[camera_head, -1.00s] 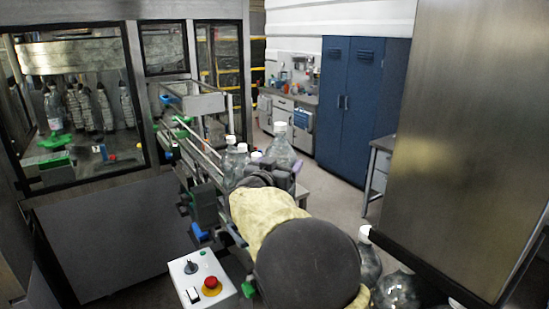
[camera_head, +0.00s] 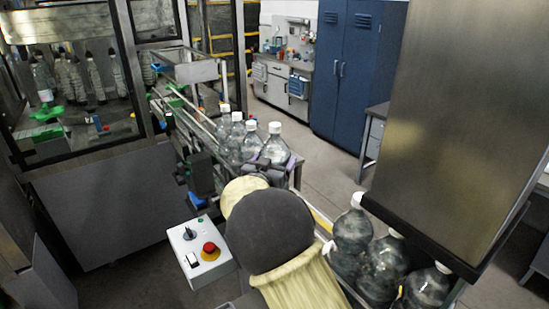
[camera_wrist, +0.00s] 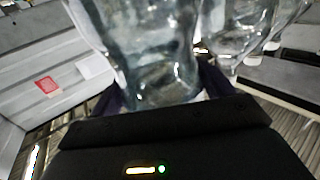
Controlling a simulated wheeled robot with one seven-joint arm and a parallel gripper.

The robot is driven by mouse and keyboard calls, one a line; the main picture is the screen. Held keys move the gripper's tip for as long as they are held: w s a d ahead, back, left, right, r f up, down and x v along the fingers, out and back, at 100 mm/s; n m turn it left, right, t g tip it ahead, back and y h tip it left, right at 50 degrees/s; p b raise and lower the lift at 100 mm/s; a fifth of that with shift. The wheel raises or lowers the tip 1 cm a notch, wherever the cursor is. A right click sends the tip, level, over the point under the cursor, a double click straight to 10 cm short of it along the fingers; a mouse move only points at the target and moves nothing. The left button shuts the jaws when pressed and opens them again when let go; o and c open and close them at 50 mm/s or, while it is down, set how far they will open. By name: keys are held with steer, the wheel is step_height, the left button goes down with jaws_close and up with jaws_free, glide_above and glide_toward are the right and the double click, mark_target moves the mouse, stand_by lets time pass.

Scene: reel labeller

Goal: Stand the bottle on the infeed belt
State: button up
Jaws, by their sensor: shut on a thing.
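My gripper (camera_head: 275,164) has dark purple fingers closed around a clear bottle with a white cap (camera_head: 273,146). The bottle looks about upright, at the near end of a row of similar bottles above the infeed conveyor. In the wrist view the same bottle (camera_wrist: 145,50) fills the middle, between the fingers (camera_wrist: 160,98). Its base is hidden behind the gripper body, so I cannot tell whether it touches the belt. The ribbed infeed belt (camera_wrist: 290,121) shows at the lower right of the wrist view.
Several capped bottles (camera_head: 236,133) stand just beyond the held one; they also show in the wrist view (camera_wrist: 240,38). More bottles (camera_head: 350,238) stand at lower right. A control box with a red button (camera_head: 203,258) is left of my arm. A blue cabinet (camera_head: 350,75) stands behind.

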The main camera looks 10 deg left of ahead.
step_height(320, 180, down, 3)
steer(key=shift+w+r+p, duration=0.1)
steer(key=shift+w+p, duration=0.05)
steer(key=shift+p, duration=0.3)
steer(key=shift+d+f, duration=0.1)
steer(key=shift+f, duration=0.3)
steer(key=shift+s+r, duration=0.1)
steer(key=shift+s, duration=0.1)
steer(key=shift+w, duration=0.1)
steer(key=o, duration=1.7)
steer(key=shift+f, duration=0.45)
steer(key=o, duration=0.3)
steer(key=shift+s+r, duration=0.2)
steer(key=shift+s, duration=0.1)
steer(key=shift+w, duration=0.1)
steer(key=shift+f, duration=0.1)
